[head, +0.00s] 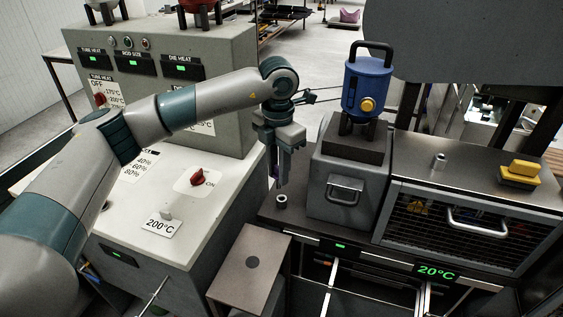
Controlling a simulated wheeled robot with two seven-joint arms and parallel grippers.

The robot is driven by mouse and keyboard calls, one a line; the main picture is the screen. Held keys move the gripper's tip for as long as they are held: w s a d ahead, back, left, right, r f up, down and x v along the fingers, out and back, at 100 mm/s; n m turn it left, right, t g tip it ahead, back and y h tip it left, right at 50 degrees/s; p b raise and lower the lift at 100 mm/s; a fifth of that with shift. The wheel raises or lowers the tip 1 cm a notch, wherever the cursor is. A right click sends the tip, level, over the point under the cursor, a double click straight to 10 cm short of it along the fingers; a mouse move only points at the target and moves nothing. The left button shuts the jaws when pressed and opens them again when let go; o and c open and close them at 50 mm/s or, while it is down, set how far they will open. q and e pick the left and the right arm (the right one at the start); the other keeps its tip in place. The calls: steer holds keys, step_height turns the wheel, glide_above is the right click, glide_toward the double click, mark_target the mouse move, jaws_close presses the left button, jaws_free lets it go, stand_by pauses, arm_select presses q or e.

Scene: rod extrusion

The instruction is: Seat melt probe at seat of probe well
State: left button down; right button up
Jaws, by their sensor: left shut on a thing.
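My left gripper (279,180) points down over the dark bench, left of the grey block. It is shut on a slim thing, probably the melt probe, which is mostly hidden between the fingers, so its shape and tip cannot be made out. A small upright metal collar with a dark hole (281,201), which looks like the probe well, stands on the bench just below the fingertips. A gap seems to show between the fingertips and the collar. A similar small metal fitting (438,161) stands farther right on the steel top. My right gripper is not in view.
A grey block (349,178) with a handle stands close right of the gripper, with a blue canister (369,87) on top. The control cabinet (225,180) is close on the left. A caged box (470,222) and a yellow block (520,172) are at right.

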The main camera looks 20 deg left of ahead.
arm_select(q)
steer(key=s+f+m, duration=0.2)
steer(key=s+m, duration=0.7)
steer(key=m, duration=0.6)
steer(key=s+a+f+m, duration=0.1)
steer(key=s+f+m, duration=0.1)
steer(key=s+m, duration=0.7)
steer(key=shift+a+m, duration=0.2)
steer(key=shift+m, duration=2.8)
